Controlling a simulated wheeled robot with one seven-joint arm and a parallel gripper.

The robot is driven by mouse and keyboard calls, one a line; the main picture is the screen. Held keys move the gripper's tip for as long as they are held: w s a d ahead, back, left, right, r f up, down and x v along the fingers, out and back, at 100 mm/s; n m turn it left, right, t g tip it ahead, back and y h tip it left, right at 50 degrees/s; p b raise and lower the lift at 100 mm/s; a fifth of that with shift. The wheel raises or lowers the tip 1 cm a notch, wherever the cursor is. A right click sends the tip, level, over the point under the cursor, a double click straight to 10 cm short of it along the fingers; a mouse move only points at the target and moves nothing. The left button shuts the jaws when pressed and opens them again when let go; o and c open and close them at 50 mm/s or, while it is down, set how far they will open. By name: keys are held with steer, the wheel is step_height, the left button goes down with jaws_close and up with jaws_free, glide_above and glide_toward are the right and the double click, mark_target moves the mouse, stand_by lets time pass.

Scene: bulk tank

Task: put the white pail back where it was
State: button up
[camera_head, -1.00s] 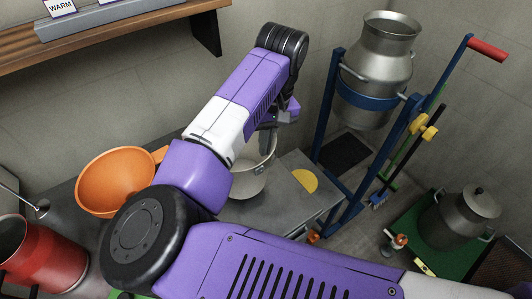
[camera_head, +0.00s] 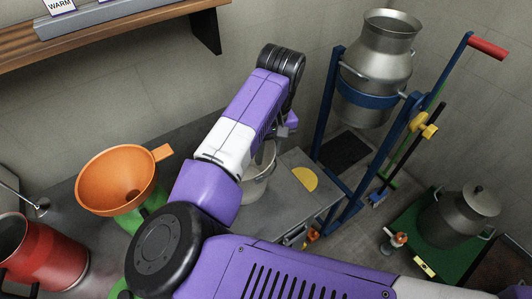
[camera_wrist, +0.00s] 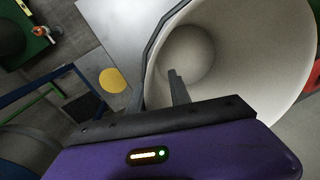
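The white pail (camera_head: 258,184) stands upright on the grey worktop, left of a yellow half-disc mark, partly hidden behind my arm in the head view. In the wrist view its wide mouth (camera_wrist: 235,70) fills the right side, and its inside looks empty. My gripper (camera_wrist: 157,92) is at the pail's rim, with one finger outside the wall and the other inside the mouth. The fingers are apart, with a gap showing between the inner finger and the wall. In the head view my gripper (camera_head: 280,135) is mostly hidden by my wrist.
An orange funnel (camera_head: 100,181) and a red can (camera_head: 45,258) are on the left. The yellow mark (camera_head: 304,179) is right of the pail. A blue stand (camera_head: 328,105) holds a metal churn (camera_head: 378,55). A lidded can (camera_head: 460,215) stands on the green mat. A shelf (camera_head: 125,24) hangs above.

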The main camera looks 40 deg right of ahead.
steer(key=shift+r, duration=0.1)
step_height(320, 180, up, 12)
steer(key=d+b, duration=0.1)
steer(key=shift+d, duration=0.25)
steer(key=shift+s, duration=0.15)
